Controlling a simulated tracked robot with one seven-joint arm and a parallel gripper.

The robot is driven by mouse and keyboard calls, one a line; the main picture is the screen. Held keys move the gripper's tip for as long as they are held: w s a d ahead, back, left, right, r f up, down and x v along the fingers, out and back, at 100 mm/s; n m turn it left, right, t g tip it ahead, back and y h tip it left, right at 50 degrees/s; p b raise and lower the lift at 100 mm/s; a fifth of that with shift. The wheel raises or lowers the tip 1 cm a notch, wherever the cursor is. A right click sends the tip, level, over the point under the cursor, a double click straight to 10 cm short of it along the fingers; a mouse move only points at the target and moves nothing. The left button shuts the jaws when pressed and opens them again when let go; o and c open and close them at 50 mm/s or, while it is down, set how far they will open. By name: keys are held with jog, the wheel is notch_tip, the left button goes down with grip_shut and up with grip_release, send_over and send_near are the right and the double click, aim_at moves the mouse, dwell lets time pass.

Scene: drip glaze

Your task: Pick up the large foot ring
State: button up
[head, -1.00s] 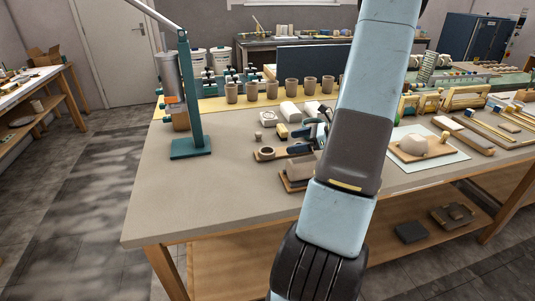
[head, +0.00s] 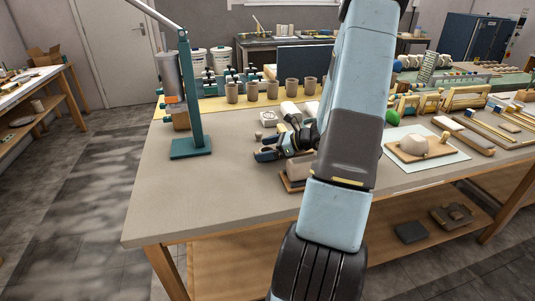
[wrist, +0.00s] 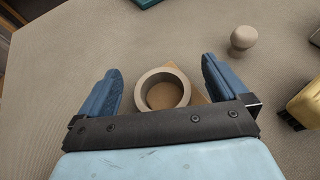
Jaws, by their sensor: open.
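The large foot ring (wrist: 162,90) is a thick pale grey-beige ring. In the wrist view it lies on a small tan board (wrist: 197,92) on the worktable. My gripper (wrist: 160,82) is open, with one blue finger to the left of the ring and one to the right, both apart from it. The near part of the board is hidden behind the gripper's dark crossbar. In the head view my gripper (head: 264,147) is low over the table, and the ring is hidden behind it.
A pale knob-shaped piece (wrist: 243,39) stands right of the ring. A teal stand (head: 188,100) rises to the left, and a row of brown cups (head: 271,90) stands behind. The table's left front is clear.

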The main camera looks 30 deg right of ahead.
jog(key=shift+w+a+f, duration=0.25)
jog(key=shift+w+a, duration=0.1)
jog(key=shift+w, duration=0.05)
jog(key=c, duration=1)
jog(key=shift+r, duration=0.1)
